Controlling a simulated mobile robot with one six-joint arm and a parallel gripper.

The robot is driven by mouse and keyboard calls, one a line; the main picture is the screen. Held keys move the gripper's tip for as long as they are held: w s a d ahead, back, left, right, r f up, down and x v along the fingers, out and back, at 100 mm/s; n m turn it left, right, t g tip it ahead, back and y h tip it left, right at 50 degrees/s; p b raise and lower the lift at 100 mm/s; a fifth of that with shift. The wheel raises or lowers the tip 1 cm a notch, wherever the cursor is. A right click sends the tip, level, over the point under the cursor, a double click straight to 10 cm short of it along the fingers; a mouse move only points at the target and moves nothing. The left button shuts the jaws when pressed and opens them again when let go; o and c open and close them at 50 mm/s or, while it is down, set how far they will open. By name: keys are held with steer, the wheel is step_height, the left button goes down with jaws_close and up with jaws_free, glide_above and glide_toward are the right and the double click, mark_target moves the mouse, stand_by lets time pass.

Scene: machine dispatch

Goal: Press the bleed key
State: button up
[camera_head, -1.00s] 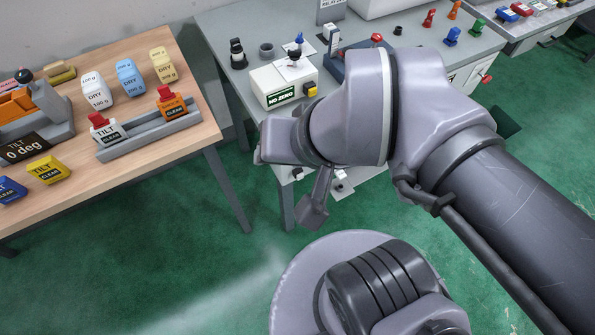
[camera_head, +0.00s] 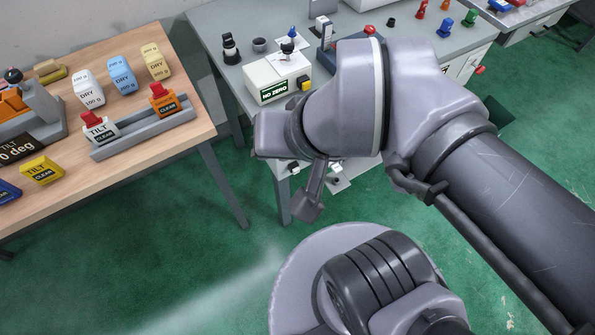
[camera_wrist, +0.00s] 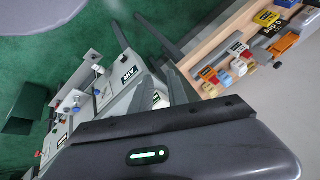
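I cannot make out a label reading "bleed" in either view. A white box marked NO ZERO (camera_head: 262,77) stands on the grey bench, with a yellow key (camera_head: 305,83) on its right side. In the wrist view, a grey panel with an AIR label (camera_wrist: 127,74) is close by, with small red and blue knobs farther left. My gripper's dark housing with a green light fills the lower wrist view, and dark finger-like shapes (camera_wrist: 176,88) reach up from it. Their gap is unclear. In the head view my arm hides part of the bench.
The grey bench (camera_head: 222,80) carries a blue fixture and coloured pieces. Green floor (camera_head: 120,250) is open between the table and my base.

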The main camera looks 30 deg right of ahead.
jaws_close()
stand_by(1.4)
